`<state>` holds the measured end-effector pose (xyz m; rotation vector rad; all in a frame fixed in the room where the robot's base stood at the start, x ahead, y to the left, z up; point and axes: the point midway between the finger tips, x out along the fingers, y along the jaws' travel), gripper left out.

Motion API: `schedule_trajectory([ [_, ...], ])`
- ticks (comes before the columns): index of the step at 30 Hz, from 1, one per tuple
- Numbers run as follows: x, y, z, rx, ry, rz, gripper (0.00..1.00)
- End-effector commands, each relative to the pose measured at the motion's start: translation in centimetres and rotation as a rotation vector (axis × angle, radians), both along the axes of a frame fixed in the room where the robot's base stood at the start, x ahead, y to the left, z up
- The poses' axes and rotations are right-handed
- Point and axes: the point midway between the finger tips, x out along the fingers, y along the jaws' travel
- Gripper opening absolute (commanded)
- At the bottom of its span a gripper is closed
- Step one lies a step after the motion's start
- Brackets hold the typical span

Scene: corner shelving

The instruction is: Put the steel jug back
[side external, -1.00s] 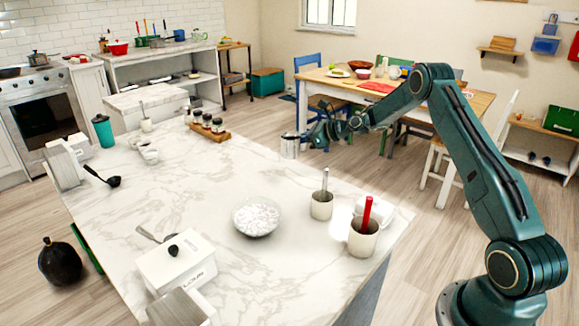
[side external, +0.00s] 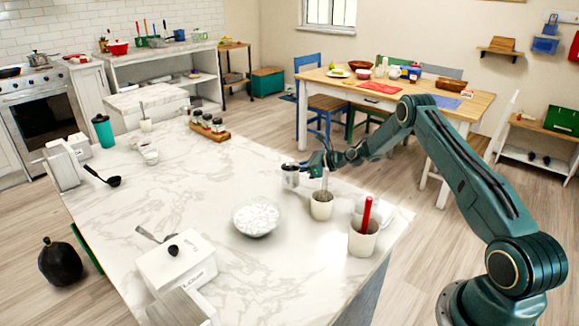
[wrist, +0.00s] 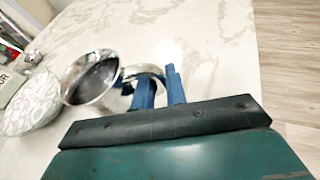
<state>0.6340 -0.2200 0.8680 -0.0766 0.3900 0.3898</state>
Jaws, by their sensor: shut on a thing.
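The steel jug (side external: 290,177) is a shiny metal cup shape at the far right edge of the marble island, just behind the white cup with a spoon. My gripper (side external: 312,164) reaches it from the right. In the wrist view the jug (wrist: 92,78) shows its open mouth and dark inside, and my blue gripper fingers (wrist: 158,90) are closed at its handle on the right side. The jug looks slightly tilted in the wrist view. I cannot tell whether its base touches the marble.
The marble island top (side external: 200,190) is clear behind and left of the jug. Close by stand a white cup with a spoon (side external: 321,206), a cup with a red utensil (side external: 362,241) and a patterned bowl (side external: 257,217). A spice rack (side external: 209,127) stands farther back.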

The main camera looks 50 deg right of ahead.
Motion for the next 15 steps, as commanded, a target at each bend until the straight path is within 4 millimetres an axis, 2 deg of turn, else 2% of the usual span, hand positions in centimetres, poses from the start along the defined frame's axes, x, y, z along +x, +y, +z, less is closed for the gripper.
schedule_trajectory([
  [7,0.0,0.0,-2.8,0.002,0.0,-0.001,0.0],
  [15,0.0,0.0,-3.4,0.0,-0.001,0.0,0.0],
])
